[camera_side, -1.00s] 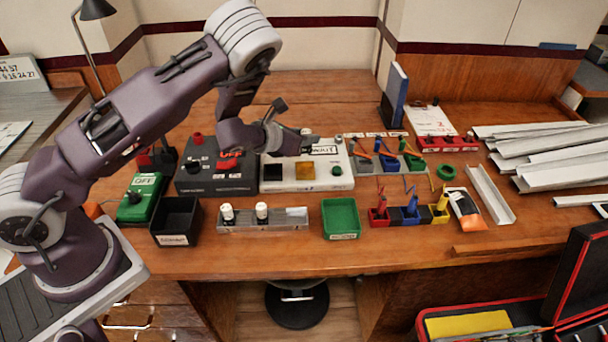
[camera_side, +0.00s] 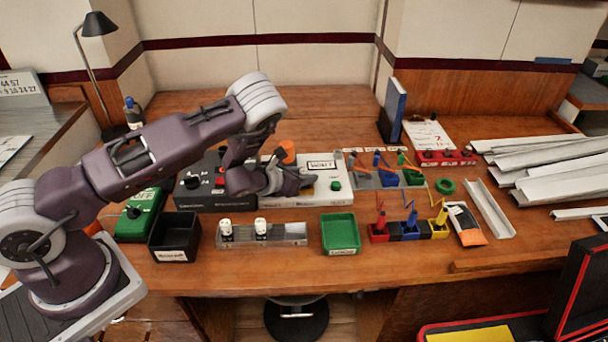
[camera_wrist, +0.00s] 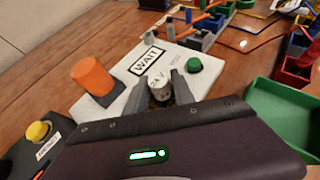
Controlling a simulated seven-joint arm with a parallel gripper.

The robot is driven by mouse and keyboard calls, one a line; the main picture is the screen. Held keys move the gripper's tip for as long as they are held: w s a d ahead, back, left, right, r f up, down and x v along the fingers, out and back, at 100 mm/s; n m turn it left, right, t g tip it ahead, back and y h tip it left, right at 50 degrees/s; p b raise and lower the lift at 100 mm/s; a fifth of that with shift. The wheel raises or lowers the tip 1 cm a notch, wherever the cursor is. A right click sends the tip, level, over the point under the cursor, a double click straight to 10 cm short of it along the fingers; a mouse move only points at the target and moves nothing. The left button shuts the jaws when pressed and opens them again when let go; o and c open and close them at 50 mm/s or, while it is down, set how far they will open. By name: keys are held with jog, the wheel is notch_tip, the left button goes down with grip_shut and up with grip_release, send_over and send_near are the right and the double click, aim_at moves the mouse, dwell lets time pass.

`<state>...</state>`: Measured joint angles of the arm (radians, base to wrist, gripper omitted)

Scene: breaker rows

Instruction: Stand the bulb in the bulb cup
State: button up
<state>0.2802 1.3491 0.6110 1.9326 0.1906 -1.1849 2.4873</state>
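In the wrist view, a small grey cylinder with a white end marked 24 V, seemingly the bulb (camera_wrist: 160,88), sits between the two fingertips of my gripper (camera_wrist: 155,93). The fingers appear closed against its sides. In the side view my gripper (camera_side: 300,186) is low over the front middle of the white WAIT box (camera_side: 322,196); it hides the bulb there. Whether the bulb's lower end touches anything is hidden. I cannot make out a bulb cup clearly; the box top under my gripper is covered.
An orange cylinder (camera_wrist: 92,76) stands left of the WAIT label, and a green button (camera_wrist: 194,65) sits right of the fingers. In front are a black bin (camera_side: 174,238), a rail (camera_side: 283,235) with two white-topped pieces, and a green tray (camera_side: 340,234). Wired blocks stand to the right.

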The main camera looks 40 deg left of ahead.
jog(key=shift+o, duration=0.8)
